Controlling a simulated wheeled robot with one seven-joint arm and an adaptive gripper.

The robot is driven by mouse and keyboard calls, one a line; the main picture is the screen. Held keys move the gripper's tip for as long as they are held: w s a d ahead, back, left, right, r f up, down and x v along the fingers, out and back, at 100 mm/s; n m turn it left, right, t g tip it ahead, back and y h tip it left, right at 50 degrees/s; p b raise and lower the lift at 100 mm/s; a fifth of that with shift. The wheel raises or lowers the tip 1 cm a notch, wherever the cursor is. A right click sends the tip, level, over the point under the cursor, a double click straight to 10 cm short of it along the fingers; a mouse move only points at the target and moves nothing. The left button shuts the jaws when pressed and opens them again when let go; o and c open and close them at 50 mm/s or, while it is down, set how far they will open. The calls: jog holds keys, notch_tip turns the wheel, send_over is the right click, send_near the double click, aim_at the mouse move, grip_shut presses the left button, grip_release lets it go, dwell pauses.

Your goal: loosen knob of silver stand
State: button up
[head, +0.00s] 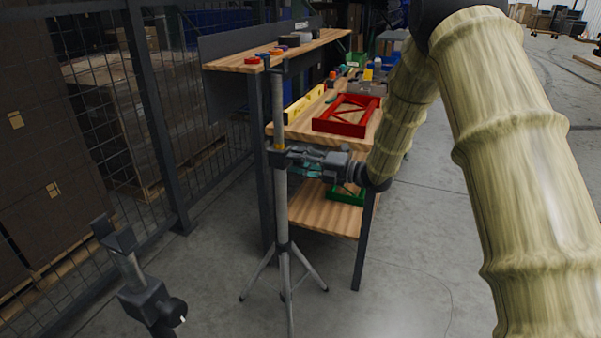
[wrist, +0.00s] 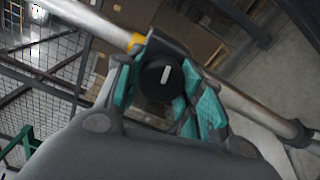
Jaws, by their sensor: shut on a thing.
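The silver stand (head: 281,205) is a slim upright pole on spread tripod legs, left of centre in the head view. In the wrist view its pole (wrist: 88,17) runs slantwise across the picture, with a yellow band beside the dark clamp. The knob (wrist: 161,76) is round and black with a pale bar mark, and sits between my teal finger pads. My gripper (head: 291,158) reaches in from the right at the clamp's height and is shut on the knob. In the head view the knob is hidden by the fingers.
A workbench (head: 325,212) with a red frame (head: 347,115) and a green bin stands close behind the stand. A second stand (head: 148,296) with a dark clamp is at lower left. A mesh fence (head: 150,120) runs along the left.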

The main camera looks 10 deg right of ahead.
jog(key=n+b, duration=0.3)
jog(key=b, duration=0.2)
jog(key=f+n+b, duration=0.1)
jog(key=n+b, duration=0.3)
jog(key=shift+a+f+b, duration=0.15)
jog(key=shift+b, duration=0.2)
jog(key=n+b, duration=0.3)
jog(key=b, duration=0.1)
jog(key=shift+r+n+b, duration=0.2)
jog(key=shift+n+b, duration=0.5)
jog(key=shift+b, duration=0.45)
jog(key=shift+r, duration=0.1)
jog(key=o, duration=1)
jog(key=shift+r, duration=0.1)
